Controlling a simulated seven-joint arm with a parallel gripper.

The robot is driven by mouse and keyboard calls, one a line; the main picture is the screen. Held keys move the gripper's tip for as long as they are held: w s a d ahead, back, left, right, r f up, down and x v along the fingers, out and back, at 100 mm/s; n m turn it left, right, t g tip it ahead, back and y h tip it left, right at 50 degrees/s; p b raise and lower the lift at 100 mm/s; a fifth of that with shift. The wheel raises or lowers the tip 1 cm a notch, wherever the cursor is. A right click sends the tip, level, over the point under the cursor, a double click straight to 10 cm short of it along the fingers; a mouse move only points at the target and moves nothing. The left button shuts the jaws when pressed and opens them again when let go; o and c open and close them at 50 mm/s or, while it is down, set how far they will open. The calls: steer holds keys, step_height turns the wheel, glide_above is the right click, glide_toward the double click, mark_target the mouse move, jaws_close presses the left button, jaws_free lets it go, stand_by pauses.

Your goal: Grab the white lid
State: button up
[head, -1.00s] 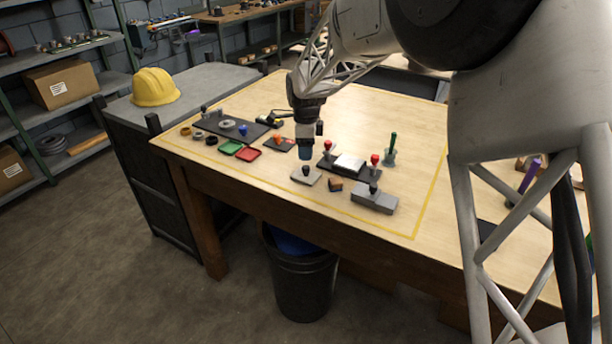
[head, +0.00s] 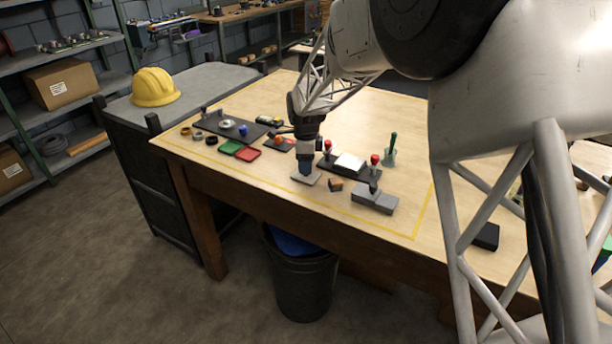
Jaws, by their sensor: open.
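A white block (head: 349,162) sits on a dark plate between two red-topped knobs. A grey block (head: 373,201) with a dark knob lies to the right.
A small orange and dark block (head: 336,185) lies just right of the lid. A clear cup with a green-handled tool (head: 391,150) stands behind right.

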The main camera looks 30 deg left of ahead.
steer(key=shift+f, duration=1.25)
jaws_close()
